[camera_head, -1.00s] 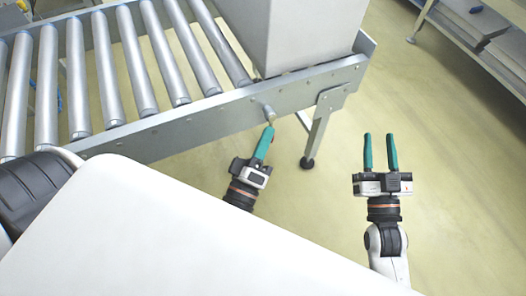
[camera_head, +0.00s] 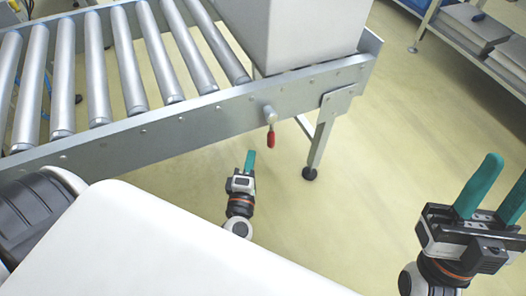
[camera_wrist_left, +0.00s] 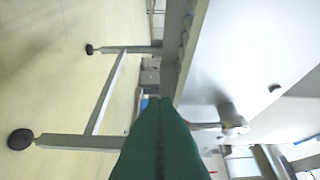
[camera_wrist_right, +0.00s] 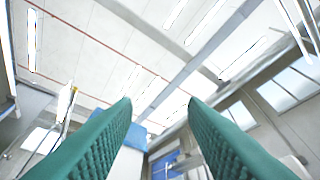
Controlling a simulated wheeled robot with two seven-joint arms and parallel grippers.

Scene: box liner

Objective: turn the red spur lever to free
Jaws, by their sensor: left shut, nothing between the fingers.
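The red spur lever (camera_head: 271,138) hangs down from a grey round pivot (camera_head: 268,114) on the outer face of the conveyor's side rail. Its red grip points almost straight down. My left gripper (camera_head: 250,153), with green fingers, is below and left of the lever, apart from it in the head view. Its fingers are shut together and empty; they also show in the left wrist view (camera_wrist_left: 160,100), with the pivot (camera_wrist_left: 230,116) to their right. My right gripper (camera_head: 508,172) is open and empty at the right edge, far from the lever.
The roller conveyor (camera_head: 140,131) fills the upper left, with a large pale box (camera_head: 305,35) on it. A conveyor leg (camera_head: 320,140) stands right of the lever. A shelf rack (camera_head: 470,45) is at the upper right. Open floor lies between.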

